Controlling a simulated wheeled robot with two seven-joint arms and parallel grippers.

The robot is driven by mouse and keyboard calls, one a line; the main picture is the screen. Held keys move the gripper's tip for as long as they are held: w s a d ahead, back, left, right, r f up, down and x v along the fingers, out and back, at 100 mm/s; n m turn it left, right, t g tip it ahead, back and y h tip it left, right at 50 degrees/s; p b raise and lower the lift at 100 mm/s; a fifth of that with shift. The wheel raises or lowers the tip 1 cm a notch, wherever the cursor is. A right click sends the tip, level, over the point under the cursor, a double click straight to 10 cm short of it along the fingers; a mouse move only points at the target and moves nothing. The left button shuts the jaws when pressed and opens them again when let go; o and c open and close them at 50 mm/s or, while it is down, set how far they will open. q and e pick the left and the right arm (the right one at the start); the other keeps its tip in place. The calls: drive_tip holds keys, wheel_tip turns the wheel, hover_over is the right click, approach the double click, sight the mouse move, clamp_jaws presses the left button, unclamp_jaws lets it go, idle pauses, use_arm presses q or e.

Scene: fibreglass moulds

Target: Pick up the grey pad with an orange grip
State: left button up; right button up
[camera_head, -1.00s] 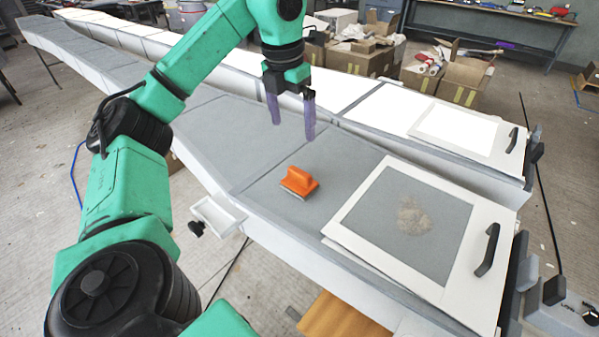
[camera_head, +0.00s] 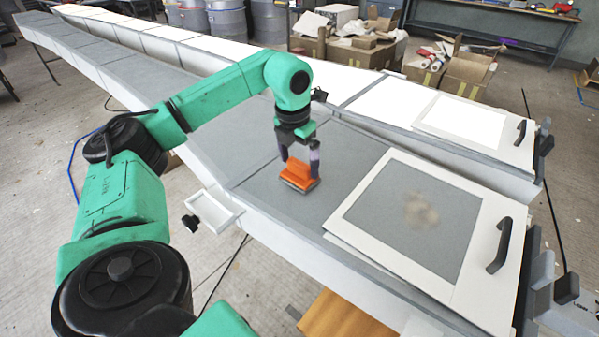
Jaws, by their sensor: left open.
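The grey pad with an orange grip (camera_head: 300,176) lies on the grey surface of the near mould (camera_head: 255,165), orange side up, with its thin grey base at the bottom. My left gripper (camera_head: 300,165) points down at it, with its purple fingers apart. One finger is at the left of the orange grip and the other is at its right, partly in front of it. I cannot tell whether the fingers touch the grip. My right gripper is not in view.
A white-framed panel (camera_head: 345,240) with a black handle (camera_head: 498,245) and a beige patch lies right of the pad. A small white tray (camera_head: 213,210) sticks out at the near edge. Cardboard boxes (camera_head: 465,75) stand behind.

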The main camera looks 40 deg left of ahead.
sight(300, 163)
use_arm(q)
drive_tip(key=c, duration=1.2)
wheel_tip(300, 163, up, 8)
drive_tip(key=shift+w+f, duration=0.1)
drive_tip(key=shift+f, duration=0.15)
wheel_tip(300, 163, up, 13)
drive_tip(key=p, duration=0.7)
drive_tip(key=shift+f, duration=0.15)
